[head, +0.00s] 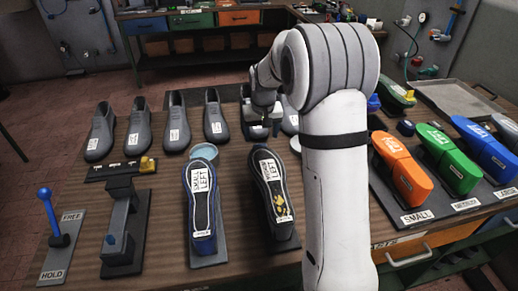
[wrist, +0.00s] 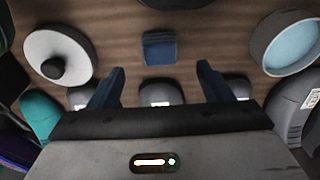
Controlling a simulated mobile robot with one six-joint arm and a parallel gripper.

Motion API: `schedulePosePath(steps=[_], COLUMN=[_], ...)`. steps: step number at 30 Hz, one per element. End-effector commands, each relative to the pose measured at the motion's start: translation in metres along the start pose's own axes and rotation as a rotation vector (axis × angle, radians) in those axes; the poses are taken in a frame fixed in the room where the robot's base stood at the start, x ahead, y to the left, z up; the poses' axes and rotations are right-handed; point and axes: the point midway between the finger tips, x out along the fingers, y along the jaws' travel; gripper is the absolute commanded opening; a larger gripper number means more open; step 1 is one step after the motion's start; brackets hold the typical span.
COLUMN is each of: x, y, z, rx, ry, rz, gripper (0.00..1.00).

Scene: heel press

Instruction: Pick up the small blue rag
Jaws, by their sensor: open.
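The small blue rag (wrist: 159,48) lies folded in a compact square on the wooden table in the wrist view. It is centred ahead of my gripper (wrist: 161,74), in line with the gap between the two dark blue fingers. The fingers are spread apart with nothing between them. The rag looks a little beyond the fingertips and no contact shows. In the head view my gripper (head: 262,122) hangs over the back middle of the table, near the grey shoes; the rag cannot be made out there, and my arm covers part of that area.
In the wrist view a white lid with a black knob (wrist: 60,48) lies left of the rag, and a round tin with pale blue contents (wrist: 292,50) right. Grey shoes (head: 174,124) line the table's back. Two labelled soles (head: 202,205) stand in front; coloured lasts (head: 400,170) stand right.

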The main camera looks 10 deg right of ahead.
Motion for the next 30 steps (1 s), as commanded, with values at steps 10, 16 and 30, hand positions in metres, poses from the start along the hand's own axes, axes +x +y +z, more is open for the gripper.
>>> schedulePosePath(steps=[10, 16, 30], x=[0.041, 0.068, 0.074], y=[0.000, 0.000, -0.001], z=[-0.002, -0.003, -0.003], rx=[-0.001, -0.001, -0.002], ry=[-0.005, -0.003, -0.001], rz=[0.000, 0.000, 0.000], gripper=[0.73, 0.73, 0.60])
